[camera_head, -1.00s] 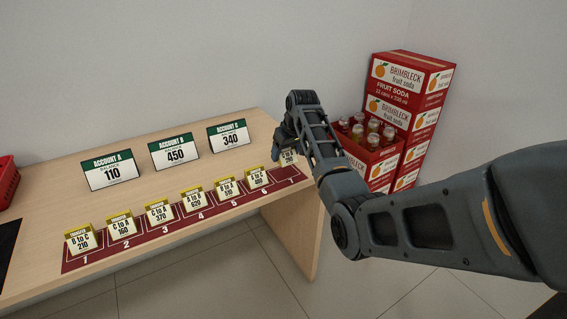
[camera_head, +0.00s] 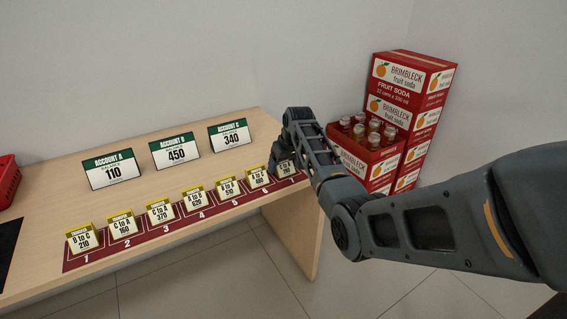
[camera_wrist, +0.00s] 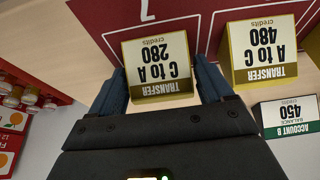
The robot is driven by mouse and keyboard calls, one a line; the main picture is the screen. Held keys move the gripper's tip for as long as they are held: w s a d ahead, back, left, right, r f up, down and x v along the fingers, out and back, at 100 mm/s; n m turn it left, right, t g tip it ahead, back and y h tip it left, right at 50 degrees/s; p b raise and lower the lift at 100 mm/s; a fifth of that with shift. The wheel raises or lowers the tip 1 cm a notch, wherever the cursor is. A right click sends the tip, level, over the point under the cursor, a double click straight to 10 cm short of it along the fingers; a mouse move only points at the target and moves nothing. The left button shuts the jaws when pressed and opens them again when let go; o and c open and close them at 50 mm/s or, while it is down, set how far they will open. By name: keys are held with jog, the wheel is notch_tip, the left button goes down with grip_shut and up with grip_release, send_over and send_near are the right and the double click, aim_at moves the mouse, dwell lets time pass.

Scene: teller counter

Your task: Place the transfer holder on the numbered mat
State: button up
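The transfer holder reading "C to A 280" (camera_wrist: 158,62) is a small yellow-topped stand with a white card. It is upright at the 7 end of the dark red numbered mat (camera_head: 200,222), and it also shows in the head view (camera_head: 284,171). Its base is at or very close to the mat; contact is hard to tell. My gripper (camera_wrist: 162,80) has one finger against each side of the holder and looks shut on it. In the head view my arm hides part of the gripper. Several similar holders stand in a row on spaces 1 to 6.
Account signs A (camera_head: 112,170), B (camera_head: 175,152) and C (camera_head: 229,136) stand behind the mat on the wooden counter (camera_head: 60,190). The "A to C 480" holder (camera_wrist: 262,50) stands close beside my gripper. Red soda crates (camera_head: 405,90) with bottles are right of the counter.

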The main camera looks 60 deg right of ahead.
jog(key=shift+o, duration=1.4)
jog(key=v, duration=1.2)
jog(key=shift+r+p, duration=0.15)
jog(key=shift+p, duration=0.25)
